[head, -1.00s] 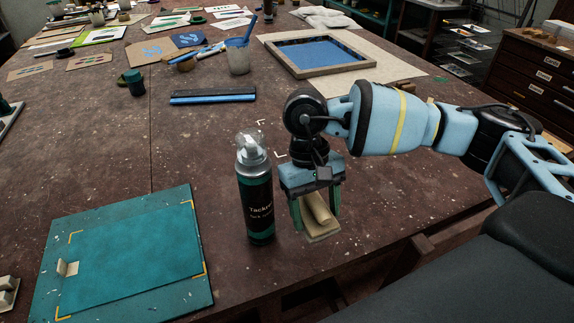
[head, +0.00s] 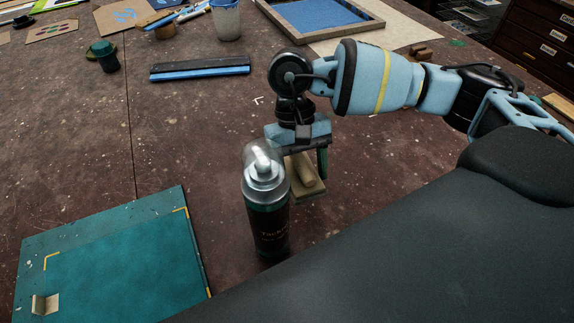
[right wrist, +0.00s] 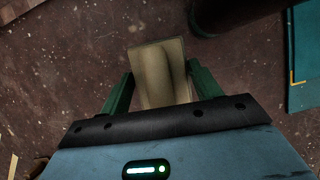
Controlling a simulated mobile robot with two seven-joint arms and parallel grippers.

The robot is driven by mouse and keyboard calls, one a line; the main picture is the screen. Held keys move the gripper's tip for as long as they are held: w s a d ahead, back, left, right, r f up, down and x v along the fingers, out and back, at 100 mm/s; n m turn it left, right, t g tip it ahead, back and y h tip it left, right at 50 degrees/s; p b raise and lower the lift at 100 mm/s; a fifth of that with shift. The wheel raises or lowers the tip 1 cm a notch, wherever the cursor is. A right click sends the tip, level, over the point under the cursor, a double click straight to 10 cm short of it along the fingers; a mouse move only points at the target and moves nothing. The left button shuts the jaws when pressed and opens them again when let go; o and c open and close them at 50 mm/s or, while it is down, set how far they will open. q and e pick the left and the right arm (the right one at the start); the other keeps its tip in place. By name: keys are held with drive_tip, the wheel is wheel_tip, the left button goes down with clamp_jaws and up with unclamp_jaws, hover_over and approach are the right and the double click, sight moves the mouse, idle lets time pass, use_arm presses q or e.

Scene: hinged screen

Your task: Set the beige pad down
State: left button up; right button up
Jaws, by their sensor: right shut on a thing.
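The beige pad (head: 308,184) is a small block with a raised rounded grip, held in my right gripper (head: 304,165). The right wrist view also shows the pad (right wrist: 158,72) between the two green fingers of the right gripper (right wrist: 160,84), which are shut on it. In the head view the pad is over the brown table (head: 205,130), just behind and to the right of a spray can (head: 268,220). The can hides one finger and part of the pad's left side. I cannot tell whether the pad's underside touches the table. My left gripper is out of view.
A teal board (head: 110,262) with yellow corner marks and a small beige tab (head: 45,304) lies at front left. A black and blue bar (head: 200,68) and a framed blue screen (head: 318,22) lie farther back. The table between bar and board is clear.

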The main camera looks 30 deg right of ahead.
sight(288, 158)
drive_tip(key=w+m, duration=0.1)
drive_tip(key=m, duration=0.1)
drive_tip(key=w+m+y, duration=0.1)
drive_tip(key=m, duration=0.1)
drive_tip(key=w+a+m+t+y, duration=0.1)
drive_tip(key=w+m, duration=0.1)
drive_tip(key=shift+w+r+m+b, duration=0.1)
drive_tip(key=shift+r+m+b, duration=0.1)
drive_tip(key=shift+m+b, duration=0.2)
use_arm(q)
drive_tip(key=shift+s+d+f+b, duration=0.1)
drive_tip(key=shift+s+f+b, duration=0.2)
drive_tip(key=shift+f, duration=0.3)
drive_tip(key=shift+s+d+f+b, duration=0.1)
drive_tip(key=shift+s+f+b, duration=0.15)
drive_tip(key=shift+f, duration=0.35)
use_arm(e)
drive_tip(key=w+d+r+m+t+y, duration=0.1)
drive_tip(key=w+m, duration=0.4)
drive_tip(key=m, duration=0.5)
drive_tip(key=shift+w+d+r+t+y, duration=0.2)
drive_tip(key=shift+w+d+t+y, duration=0.25)
drive_tip(key=shift+d+t, duration=0.7)
drive_tip(key=shift+s+a+f+m+t, duration=0.1)
drive_tip(key=shift+a+m+t, duration=0.15)
drive_tip(key=shift+a+m, duration=0.05)
